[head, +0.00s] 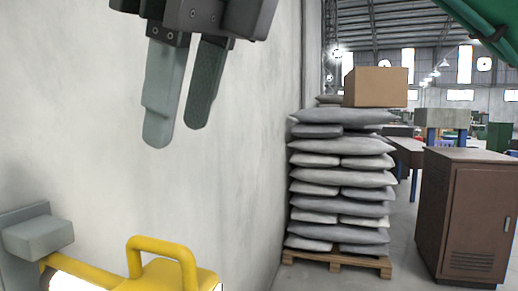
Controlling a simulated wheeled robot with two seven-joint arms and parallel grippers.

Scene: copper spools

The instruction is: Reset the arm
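My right gripper (176,133) hangs down from the top of the head view, in front of the pale wall. Its two grey-green fingers are apart, with a narrow gap and nothing between them. My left gripper is not in view. No copper spool shows in this view.
A yellow handle (160,245) on a yellow body and a grey block (40,236) stand at the bottom left, near the wall (240,150). Stacked grey sacks (340,190) on a wooden pallet (338,260) bear a cardboard box (376,87). A brown cabinet (465,215) stands at right.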

